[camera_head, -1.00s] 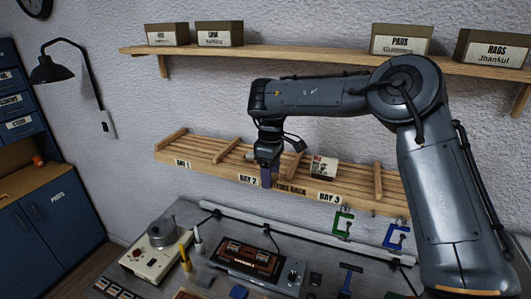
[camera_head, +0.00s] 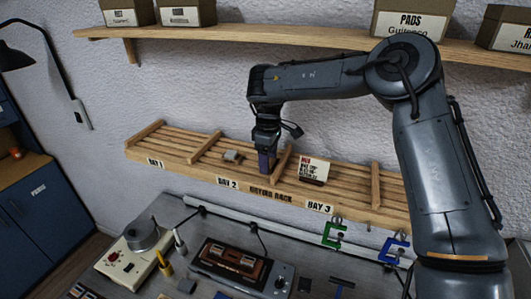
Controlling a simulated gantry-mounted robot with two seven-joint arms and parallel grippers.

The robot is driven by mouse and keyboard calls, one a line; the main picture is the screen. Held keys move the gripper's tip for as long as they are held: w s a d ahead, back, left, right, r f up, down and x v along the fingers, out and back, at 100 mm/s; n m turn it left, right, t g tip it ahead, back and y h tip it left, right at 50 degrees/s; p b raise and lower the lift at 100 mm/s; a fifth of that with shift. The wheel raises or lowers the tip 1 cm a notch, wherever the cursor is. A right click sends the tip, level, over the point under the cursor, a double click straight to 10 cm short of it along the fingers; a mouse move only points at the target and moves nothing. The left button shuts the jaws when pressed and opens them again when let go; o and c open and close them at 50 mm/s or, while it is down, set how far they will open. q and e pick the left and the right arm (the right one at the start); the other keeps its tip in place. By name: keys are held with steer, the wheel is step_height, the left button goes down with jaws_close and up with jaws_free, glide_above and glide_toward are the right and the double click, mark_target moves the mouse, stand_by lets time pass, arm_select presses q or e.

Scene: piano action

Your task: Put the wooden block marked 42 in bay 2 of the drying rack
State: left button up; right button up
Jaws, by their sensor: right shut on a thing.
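The wooden drying rack (camera_head: 165,145) is on the wall, with slats, dividers and labels along its front edge. Bay 2 (camera_head: 228,183) lies between two dividers. My right gripper (camera_head: 267,163) points down at the right end of bay 2, close beside the divider (camera_head: 282,164). It is shut on a dark purple-blue block-like piece, seen edge-on. No number shows on it, and I cannot tell whether it touches the slats. My left gripper is not in view.
A small grey-brown object (camera_head: 232,156) lies in bay 2, left of my gripper. A white card (camera_head: 314,170) stands in bay 3. A shelf with boxes (camera_head: 410,20) runs above.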

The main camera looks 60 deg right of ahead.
steer(key=shift+f, duration=0.15)
steer(key=o, duration=1)
steer(key=shift+r+b, duration=0.35)
steer(key=shift+r, duration=1.8)
